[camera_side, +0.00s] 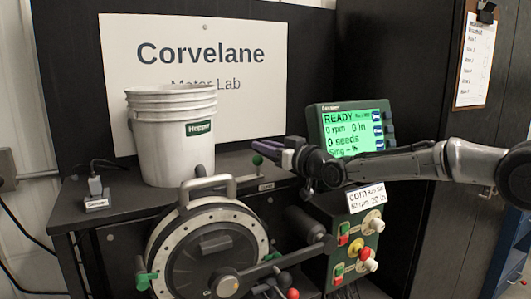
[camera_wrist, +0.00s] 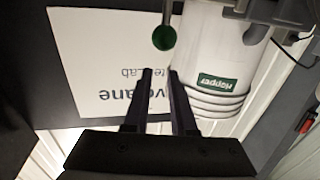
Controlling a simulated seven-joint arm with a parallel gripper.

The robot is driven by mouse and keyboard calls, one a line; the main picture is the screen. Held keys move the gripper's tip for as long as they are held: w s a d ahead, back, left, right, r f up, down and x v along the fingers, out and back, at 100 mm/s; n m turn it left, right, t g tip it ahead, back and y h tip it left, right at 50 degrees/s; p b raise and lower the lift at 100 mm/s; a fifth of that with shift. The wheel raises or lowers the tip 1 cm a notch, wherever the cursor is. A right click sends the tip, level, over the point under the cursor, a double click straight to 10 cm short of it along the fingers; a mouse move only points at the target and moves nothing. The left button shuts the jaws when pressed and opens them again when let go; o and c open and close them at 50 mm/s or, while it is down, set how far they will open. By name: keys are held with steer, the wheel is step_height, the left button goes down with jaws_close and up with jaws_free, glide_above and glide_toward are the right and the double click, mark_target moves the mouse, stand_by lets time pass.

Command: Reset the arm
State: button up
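My gripper (camera_side: 266,146) is stretched out to the left above the black bench, in front of the display. In the wrist view, its two dark fingers (camera_wrist: 160,76) stand apart with a narrow gap and nothing between them. A green ball knob (camera_side: 257,160) on a lever is close to the fingertips in the side view. In the wrist view the green knob (camera_wrist: 164,37) lies beyond the fingertips, apart from them. The seed meter (camera_side: 212,245), a round disc housing with a grey handle, sits below and left of my gripper.
A white hopper bucket (camera_side: 170,135) stands on the bench left of my gripper. The display (camera_side: 350,130) reads READY, 0 rpm, 0 seeds. A green control panel (camera_side: 355,240) with several knobs is below my arm. A clipboard (camera_side: 475,60) hangs at the right.

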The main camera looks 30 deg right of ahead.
steer(key=shift+f, duration=0.15)
steer(key=s+d+r+g+h, duration=0.1)
steer(key=s+d+g, duration=0.1)
steer(key=s, duration=0.6)
steer(key=s+d+r+g, duration=0.2)
steer(key=s+d, duration=0.1)
steer(key=s, duration=0.5)
steer(key=s+d+f+g, duration=0.2)
steer(key=s+f, duration=0.4)
steer(key=s, duration=0.5)
steer(key=s+d+f+m+g+h, duration=0.1)
steer(key=s+d+f+g, duration=0.2)
steer(key=s+f, duration=0.4)
steer(key=s+d+f+m+g+h, duration=0.1)
steer(key=s+d+f+g, duration=0.2)
steer(key=s+f, duration=0.4)
steer(key=s+d, duration=0.1)
steer(key=s, duration=0.8)
